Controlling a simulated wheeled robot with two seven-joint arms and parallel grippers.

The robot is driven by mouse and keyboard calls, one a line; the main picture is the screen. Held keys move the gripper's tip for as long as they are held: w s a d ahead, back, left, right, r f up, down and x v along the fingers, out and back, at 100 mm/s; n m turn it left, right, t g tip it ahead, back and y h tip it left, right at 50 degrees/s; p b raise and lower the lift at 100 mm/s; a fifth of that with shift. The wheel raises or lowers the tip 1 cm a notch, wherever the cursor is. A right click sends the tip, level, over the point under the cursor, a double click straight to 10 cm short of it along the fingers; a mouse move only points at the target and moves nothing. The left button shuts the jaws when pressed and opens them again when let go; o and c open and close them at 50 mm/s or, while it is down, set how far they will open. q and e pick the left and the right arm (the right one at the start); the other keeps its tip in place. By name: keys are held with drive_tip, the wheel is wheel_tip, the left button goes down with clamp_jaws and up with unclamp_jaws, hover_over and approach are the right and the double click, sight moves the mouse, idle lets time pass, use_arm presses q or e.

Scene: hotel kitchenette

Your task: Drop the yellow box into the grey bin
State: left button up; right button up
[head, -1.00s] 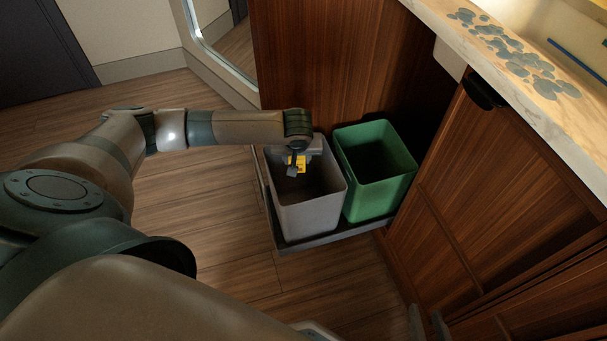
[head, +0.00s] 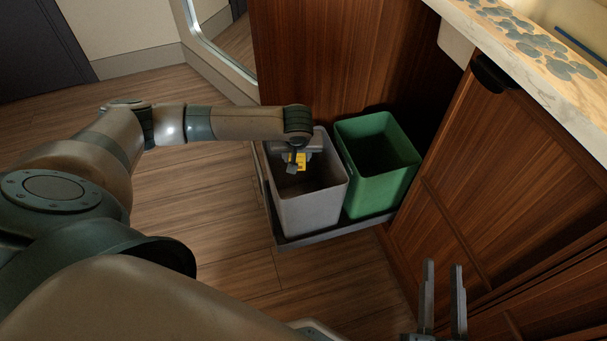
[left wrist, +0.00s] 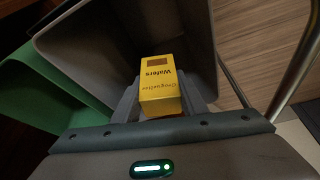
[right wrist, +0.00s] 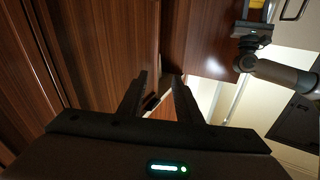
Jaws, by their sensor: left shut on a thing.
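The yellow box (head: 300,158) is held by my left gripper (head: 296,165) at the mouth of the grey bin (head: 312,208). In the left wrist view the box (left wrist: 160,88), with "Wafers" printed on it, sits between the two fingers, over the dark inside of the grey bin (left wrist: 92,32). My right gripper (head: 443,264) is at the lower right of the head view, in front of the wooden cabinet. Its fingers are apart with nothing between them, as the right wrist view also shows.
A green bin (head: 384,186) stands right beside the grey one on the same pull-out tray (head: 318,236). Wooden cabinet fronts (head: 500,165) and a marble counter (head: 560,100) are at the right. The wood floor (head: 225,215) at the left is clear.

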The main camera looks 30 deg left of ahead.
use_arm(q)
drive_tip(key=shift+f, duration=0.15)
use_arm(e)
drive_tip(key=shift+s+a+r+t, duration=0.1)
drive_tip(key=shift+s+r+t, duration=0.1)
drive_tip(key=shift+r+t, duration=0.5)
drive_tip(key=shift+r, duration=0.15)
use_arm(q)
drive_tip(key=o, duration=1.2)
use_arm(e)
drive_tip(key=shift+g, duration=0.3)
